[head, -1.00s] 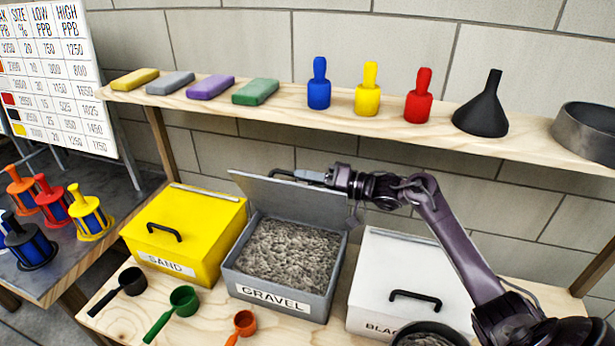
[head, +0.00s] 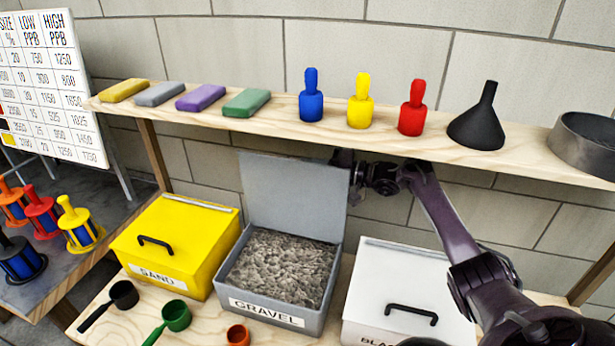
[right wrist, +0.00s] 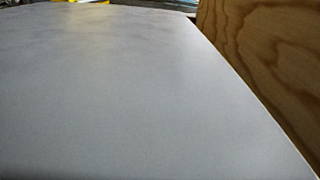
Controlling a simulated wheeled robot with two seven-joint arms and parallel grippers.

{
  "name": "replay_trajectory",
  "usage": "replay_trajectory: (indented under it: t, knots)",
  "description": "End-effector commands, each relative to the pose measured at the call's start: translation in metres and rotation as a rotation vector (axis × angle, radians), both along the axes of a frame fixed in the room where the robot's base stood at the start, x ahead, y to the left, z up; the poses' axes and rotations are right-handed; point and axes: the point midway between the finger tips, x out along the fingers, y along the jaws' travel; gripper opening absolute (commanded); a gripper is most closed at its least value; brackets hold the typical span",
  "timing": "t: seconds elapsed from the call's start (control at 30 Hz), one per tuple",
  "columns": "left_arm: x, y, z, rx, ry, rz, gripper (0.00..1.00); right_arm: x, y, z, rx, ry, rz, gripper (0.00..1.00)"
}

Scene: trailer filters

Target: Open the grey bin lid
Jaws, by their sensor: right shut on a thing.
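The grey bin (head: 280,310), labelled GRAVEL, stands in the middle of the table, full of grey gravel (head: 284,268). Its grey lid (head: 290,200) is up, standing nearly upright at the bin's back edge. The lid's flat face fills most of the right wrist view (right wrist: 130,100). My right gripper (head: 346,165) is at the lid's upper right, behind it and under the shelf. It is shut on the lid's handle, which the lid hides, as it does the fingertips. My left gripper is not in view.
A wooden shelf (head: 235,121) with bottles, coloured blocks and a black funnel runs close above the lid; its wood shows in the right wrist view (right wrist: 265,60). A yellow SAND bin (head: 185,235) and a white bin (head: 400,285), both closed, flank the grey one. Scoops (head: 174,316) lie in front.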

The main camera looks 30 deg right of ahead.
Motion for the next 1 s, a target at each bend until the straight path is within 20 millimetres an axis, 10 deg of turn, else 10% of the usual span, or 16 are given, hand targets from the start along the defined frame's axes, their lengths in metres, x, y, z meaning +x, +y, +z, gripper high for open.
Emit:
replay_trajectory:
  t: [0.67,0.87,1.0]
  knots:
    - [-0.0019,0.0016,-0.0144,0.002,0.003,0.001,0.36,0.0108,-0.0129,-0.0031,0.061,0.055,-0.002,0.00]
    - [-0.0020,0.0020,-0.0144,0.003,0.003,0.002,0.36,0.0107,-0.0126,-0.0032,0.060,0.054,-0.001,0.33]
    - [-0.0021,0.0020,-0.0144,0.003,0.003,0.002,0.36,0.0107,-0.0123,-0.0032,0.061,0.054,-0.001,0.33]
